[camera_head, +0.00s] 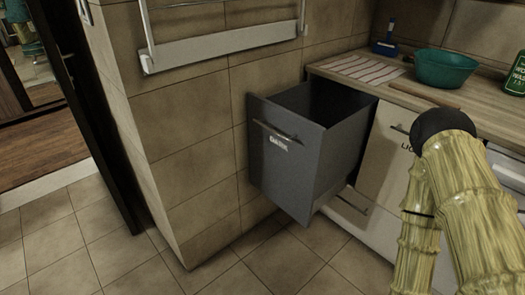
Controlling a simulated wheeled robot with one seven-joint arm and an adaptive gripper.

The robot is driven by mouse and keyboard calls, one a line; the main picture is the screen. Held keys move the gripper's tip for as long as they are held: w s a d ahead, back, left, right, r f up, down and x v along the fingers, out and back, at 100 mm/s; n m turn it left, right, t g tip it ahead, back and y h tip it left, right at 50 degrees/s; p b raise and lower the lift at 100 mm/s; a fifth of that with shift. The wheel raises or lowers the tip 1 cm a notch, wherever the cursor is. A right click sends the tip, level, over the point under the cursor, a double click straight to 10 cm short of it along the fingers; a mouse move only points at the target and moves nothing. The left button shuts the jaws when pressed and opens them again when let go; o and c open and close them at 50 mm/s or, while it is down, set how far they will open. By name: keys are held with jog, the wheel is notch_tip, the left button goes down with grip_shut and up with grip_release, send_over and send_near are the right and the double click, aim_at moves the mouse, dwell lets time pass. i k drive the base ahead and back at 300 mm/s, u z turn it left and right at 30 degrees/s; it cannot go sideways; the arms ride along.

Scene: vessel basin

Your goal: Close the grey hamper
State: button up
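The grey hamper (277,158) is a tall, box-shaped pull-out drawer below the counter. It stands open, pulled out from the cabinet front, with its open top and dark inside showing. A bar handle (275,131) and a small white label with lettering sit on its front panel. My arm shows at the right, bent, in front of the light cabinet front. My gripper is not visible in this view. No part of my arm that I can see touches the hamper.
A teal bowl (445,68) and a striped mat (362,69) are on the wooden counter (408,88). A light cabinet front (383,157) is right of the hamper. A towel rack (222,46) hangs on the tiled wall. The tiled floor (110,240) is clear at left; a doorway opens there.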

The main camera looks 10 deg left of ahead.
aim_at(308, 140)
jog(key=z, duration=0.1)
jog(key=k, duration=0.45)
jog(key=u, duration=0.85)
jog(key=i, duration=1.25)
jog(key=z, duration=0.75)
